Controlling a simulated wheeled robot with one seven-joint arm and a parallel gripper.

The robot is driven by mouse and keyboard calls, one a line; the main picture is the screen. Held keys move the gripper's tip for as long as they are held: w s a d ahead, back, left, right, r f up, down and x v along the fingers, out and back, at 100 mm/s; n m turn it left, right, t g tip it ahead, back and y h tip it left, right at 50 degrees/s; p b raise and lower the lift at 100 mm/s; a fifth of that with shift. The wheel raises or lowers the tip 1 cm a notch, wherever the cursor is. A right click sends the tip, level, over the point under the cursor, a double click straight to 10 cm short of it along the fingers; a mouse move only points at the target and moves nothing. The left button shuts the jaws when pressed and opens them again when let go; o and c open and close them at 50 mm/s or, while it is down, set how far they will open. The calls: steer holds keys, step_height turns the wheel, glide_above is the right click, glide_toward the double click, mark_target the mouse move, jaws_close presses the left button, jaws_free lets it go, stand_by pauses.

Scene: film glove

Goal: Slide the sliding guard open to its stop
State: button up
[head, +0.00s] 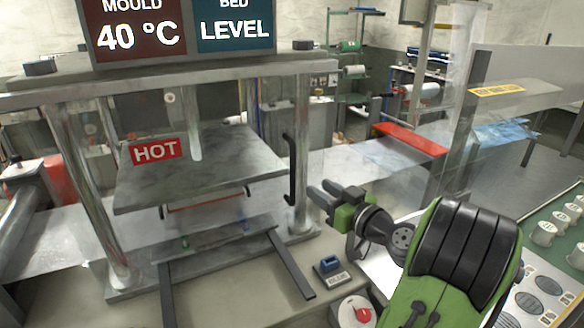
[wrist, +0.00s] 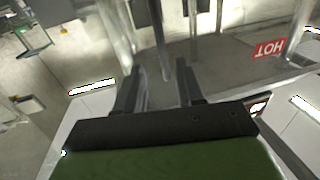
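The sliding guard seems to be a clear panel at the press front; its sheet is hard to make out. A black upright bar handle (head: 290,168), probably the guard's, stands by the press's right front column. My gripper (head: 318,191) is just right of and slightly below the handle in the head view, apart from it in the picture. In the wrist view my gripper (wrist: 159,83) has its two dark fingers well apart, with nothing held between them. A dark bar shows beyond them; I cannot tell whether it is the handle.
The press has a grey plate with a red HOT sign (head: 156,151), which also shows upside down in the wrist view (wrist: 269,49). Chrome columns (head: 302,150) flank it. A button console (head: 560,235) is at right.

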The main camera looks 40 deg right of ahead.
mark_target(295, 173)
steer(key=w, duration=0.3)
steer(key=w+p, duration=0.1)
steer(key=w, duration=0.3)
steer(key=w+d+p, duration=0.1)
steer(key=w, duration=0.3)
steer(key=shift+w, duration=0.15)
steer(key=shift+a, duration=0.1)
steer(key=shift+c, duration=0.5)
jaws_close()
